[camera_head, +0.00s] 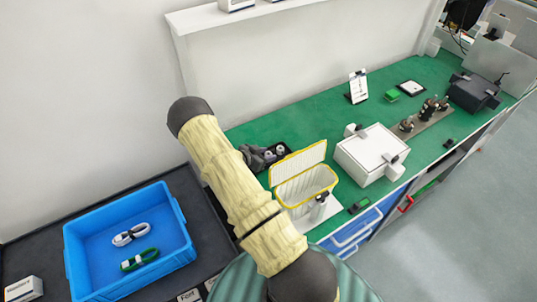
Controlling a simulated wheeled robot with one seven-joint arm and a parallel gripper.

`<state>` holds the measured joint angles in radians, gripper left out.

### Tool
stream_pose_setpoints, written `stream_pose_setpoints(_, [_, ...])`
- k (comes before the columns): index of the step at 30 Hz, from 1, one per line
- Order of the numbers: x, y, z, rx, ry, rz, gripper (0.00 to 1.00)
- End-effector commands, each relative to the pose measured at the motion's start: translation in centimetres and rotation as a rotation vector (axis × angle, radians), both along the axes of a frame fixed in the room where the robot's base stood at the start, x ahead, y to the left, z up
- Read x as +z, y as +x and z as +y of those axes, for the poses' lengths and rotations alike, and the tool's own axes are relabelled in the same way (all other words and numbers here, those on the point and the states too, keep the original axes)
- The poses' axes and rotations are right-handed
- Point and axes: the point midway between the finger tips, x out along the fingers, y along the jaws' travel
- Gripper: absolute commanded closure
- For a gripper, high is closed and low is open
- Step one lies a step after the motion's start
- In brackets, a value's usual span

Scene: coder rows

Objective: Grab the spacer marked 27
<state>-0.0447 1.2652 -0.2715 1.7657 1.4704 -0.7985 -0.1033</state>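No marking 27 can be read in the head view, so I cannot tell which thing is the spacer. My arm crosses the middle of the picture in a cream cover with dark ends, and hides part of the bench.
A blue bin (77,252) with two looped cables stands at the left. On the green bench (310,118) are an open yellow-rimmed container (300,160), a white box (368,150) and, farther right, a plate with dark metal parts (430,115). Floor is clear at right.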

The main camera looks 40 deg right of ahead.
Motion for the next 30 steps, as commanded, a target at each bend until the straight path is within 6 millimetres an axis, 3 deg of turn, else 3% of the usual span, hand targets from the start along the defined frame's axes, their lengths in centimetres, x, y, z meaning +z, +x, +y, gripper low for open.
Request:
stream_pose_setpoints(13, [-0.02,-0.02,0.06,0.0,0.0,0.0,0.63])
stream_pose_setpoints(18, [-0.02,-0.02,0.06,0.0,0.0,0.0,0.94])
stream_pose_setpoints(30, [0.13,-0.01,0.05,0.0,0.0,-0.001,0.96])
